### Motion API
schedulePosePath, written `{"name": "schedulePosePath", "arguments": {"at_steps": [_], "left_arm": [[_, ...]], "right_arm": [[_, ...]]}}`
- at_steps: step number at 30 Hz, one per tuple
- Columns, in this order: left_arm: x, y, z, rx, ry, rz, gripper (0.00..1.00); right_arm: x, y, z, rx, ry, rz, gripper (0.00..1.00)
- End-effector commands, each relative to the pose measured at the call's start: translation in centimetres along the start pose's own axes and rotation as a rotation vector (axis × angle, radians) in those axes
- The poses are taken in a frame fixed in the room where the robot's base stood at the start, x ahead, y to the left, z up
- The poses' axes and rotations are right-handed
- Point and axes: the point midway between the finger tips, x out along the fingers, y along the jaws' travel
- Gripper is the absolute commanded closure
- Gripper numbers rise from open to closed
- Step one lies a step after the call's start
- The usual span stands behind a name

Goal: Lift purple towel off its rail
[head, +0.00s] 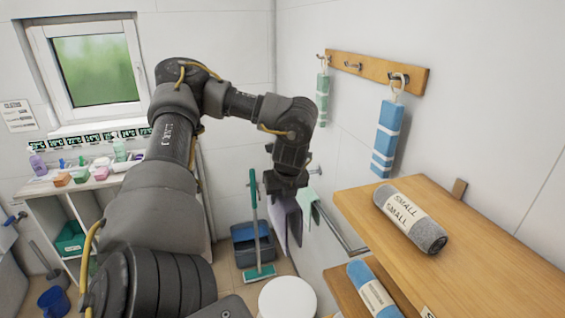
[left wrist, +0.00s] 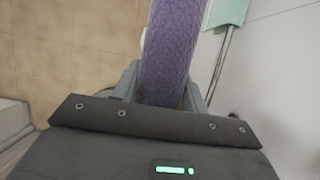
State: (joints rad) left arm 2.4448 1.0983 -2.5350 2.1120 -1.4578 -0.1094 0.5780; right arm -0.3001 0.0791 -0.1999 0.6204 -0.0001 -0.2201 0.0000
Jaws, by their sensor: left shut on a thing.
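The purple towel (head: 283,222) hangs folded below my left gripper (head: 286,188) in the head view. In the left wrist view the purple towel (left wrist: 172,50) runs between the two fingers of my left gripper (left wrist: 163,92), which is shut on it. The metal rail (head: 342,234) is on the right wall, and in the left wrist view the rail (left wrist: 221,62) passes to the right of the towel. The towel looks beside the rail, apart from it, though my gripper hides its top in the head view. My right gripper is not in view.
A mint green towel (head: 309,206) hangs on the rail, close right of the purple one. A wooden shelf (head: 470,255) with a rolled grey towel (head: 409,220) is at right. A mop (head: 255,225) and bucket (head: 243,243) stand behind. A white round lid (head: 287,298) is below.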

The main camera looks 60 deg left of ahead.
Motion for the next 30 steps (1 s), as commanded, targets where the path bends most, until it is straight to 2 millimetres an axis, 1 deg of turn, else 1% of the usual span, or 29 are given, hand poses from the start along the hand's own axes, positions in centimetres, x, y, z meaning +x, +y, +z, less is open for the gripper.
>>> {"name": "schedulePosePath", "arguments": {"at_steps": [1, 7, 11, 15, 21, 30], "left_arm": [[-0.3, 0.0, 0.1, 0.000, 0.001, 0.001, 0.96], [-0.1, 0.0, 0.1, 0.000, -0.001, 0.000, 0.96], [-0.6, 0.2, -0.5, 0.004, -0.001, 0.000, 0.96], [-1.3, 0.9, -1.9, 0.007, 0.000, 0.001, 0.96], [-2.2, 1.8, -4.1, 0.006, -0.001, 0.001, 0.96], [-3.4, 3.1, -7.4, 0.006, -0.002, 0.000, 0.96]], "right_arm": [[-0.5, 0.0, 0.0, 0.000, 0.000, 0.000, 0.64], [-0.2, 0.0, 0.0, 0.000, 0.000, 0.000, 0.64], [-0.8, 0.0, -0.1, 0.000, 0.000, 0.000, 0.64], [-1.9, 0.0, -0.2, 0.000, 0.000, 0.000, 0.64], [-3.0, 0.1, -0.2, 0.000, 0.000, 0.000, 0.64], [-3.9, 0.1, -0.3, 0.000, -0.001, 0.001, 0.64]]}}
